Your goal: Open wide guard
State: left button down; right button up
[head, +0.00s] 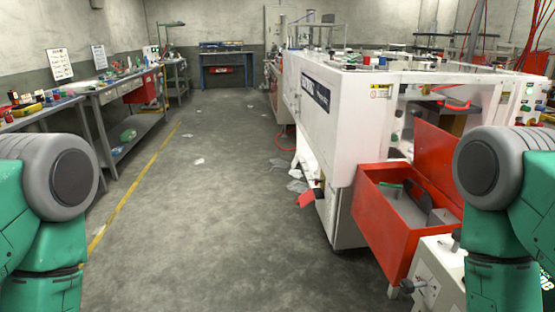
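A large white machine (335,141) with a dark label panel on its side stands right of centre. An open red bin-like part (377,221) sits at its near end, with a raised red panel (433,160) behind it. Grey and dark parts lie inside the red part. I cannot tell which piece is the wide guard. Only green and grey links of my two arms show, at the left and right edges. Neither gripper is in view. My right arm hides part of the machine's near right side.
Grey workbenches with tools and bottles (125,76) line the left wall. A blue bench (228,70) stands at the back. A yellow floor line (140,190) runs along the left. Pale scraps (297,186) lie by the machine. The central grey floor (215,230) is mostly clear.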

aim_at(438, 147)
jog(key=i+j+z, duration=0.1)
jog(key=z, duration=1.4)
